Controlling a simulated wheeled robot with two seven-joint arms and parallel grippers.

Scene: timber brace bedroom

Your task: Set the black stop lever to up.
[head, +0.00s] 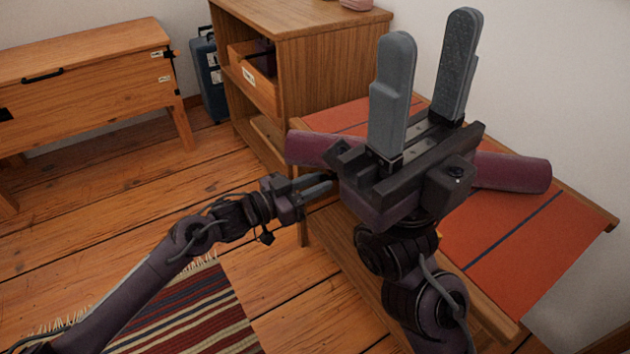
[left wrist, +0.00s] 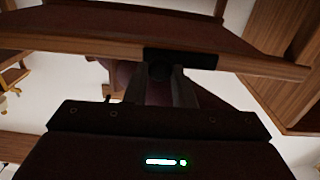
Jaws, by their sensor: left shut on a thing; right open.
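In the left wrist view a black fitting (left wrist: 203,59) sits on the wooden front edge of a bench. A dark knob-like part, seemingly the black stop lever (left wrist: 160,70), sticks out from it between the fingertips of my left gripper (left wrist: 163,80). The left gripper is shut on it. Whether the lever points up or down is too dark to tell. In the head view my left gripper (head: 328,185) reaches the bench's near side, and the lever is hidden behind my right gripper. My right gripper (head: 425,75) is open and empty, fingers upward, close to the camera.
The bench carries an orange runner (head: 520,240) and a purple bolster (head: 515,172). A wooden shelf unit (head: 330,75) stands behind it, with a blue suitcase (head: 210,80) and a wooden chest (head: 85,75) to the left. A striped rug (head: 190,315) lies on the open floor.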

